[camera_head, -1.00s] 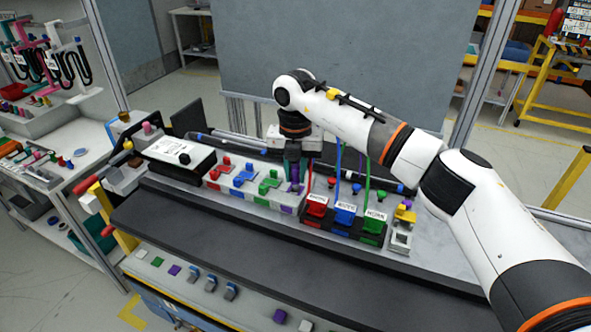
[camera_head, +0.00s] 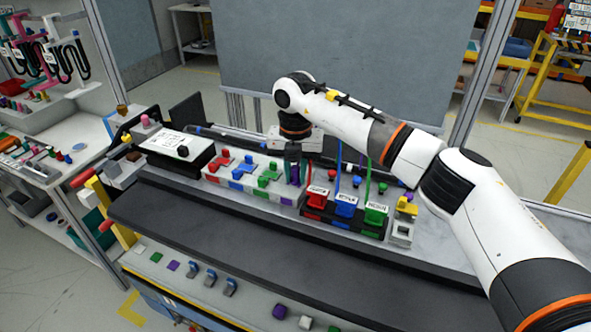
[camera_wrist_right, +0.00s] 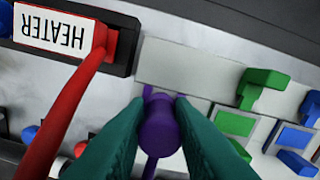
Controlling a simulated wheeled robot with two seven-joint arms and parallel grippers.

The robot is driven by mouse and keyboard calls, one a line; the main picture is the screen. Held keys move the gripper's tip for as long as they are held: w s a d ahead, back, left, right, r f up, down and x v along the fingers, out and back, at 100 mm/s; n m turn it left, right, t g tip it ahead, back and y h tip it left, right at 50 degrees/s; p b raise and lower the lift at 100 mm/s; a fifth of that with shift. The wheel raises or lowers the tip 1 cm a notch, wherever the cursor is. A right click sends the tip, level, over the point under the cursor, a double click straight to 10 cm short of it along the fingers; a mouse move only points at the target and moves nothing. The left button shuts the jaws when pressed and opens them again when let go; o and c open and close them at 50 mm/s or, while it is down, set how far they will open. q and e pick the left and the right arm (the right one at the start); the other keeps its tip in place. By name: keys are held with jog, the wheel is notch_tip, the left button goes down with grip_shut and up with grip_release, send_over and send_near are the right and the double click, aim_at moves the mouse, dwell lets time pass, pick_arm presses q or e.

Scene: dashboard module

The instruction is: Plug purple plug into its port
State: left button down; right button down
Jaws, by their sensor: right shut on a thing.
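My right gripper (camera_head: 293,172), with dark teal fingers, points down over the right end of a light connector block (camera_head: 236,189). Its fingers also show in the wrist view (camera_wrist_right: 160,104), shut on the purple plug (camera_wrist_right: 160,130). The plug also shows small and partly covered by the fingers in the head view (camera_head: 296,180). A purple marking (camera_head: 286,201) is on the block's front below the plug. The plug hides the surface under it, so I cannot tell whether it is seated in the port. My left gripper is not in view.
Green (camera_head: 269,176), blue (camera_head: 242,172) and red (camera_head: 220,160) connectors sit left of the gripper. A labelled dark module with a red HEATER connector (camera_head: 317,199) stands close on the right, its red cable (camera_wrist_right: 62,115) near the fingers. The dark front ledge (camera_head: 240,235) is clear.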

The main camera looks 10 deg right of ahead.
aim_at(295, 168)
jog(key=c, duration=1.2)
grip_release()
jog(key=shift+o, duration=0.2)
notch_tip(295, 168, up, 11)
jog(key=shift+f+b, duration=0.2)
jog(key=shift+b, duration=0.95)
jog(key=shift+r, duration=0.7)
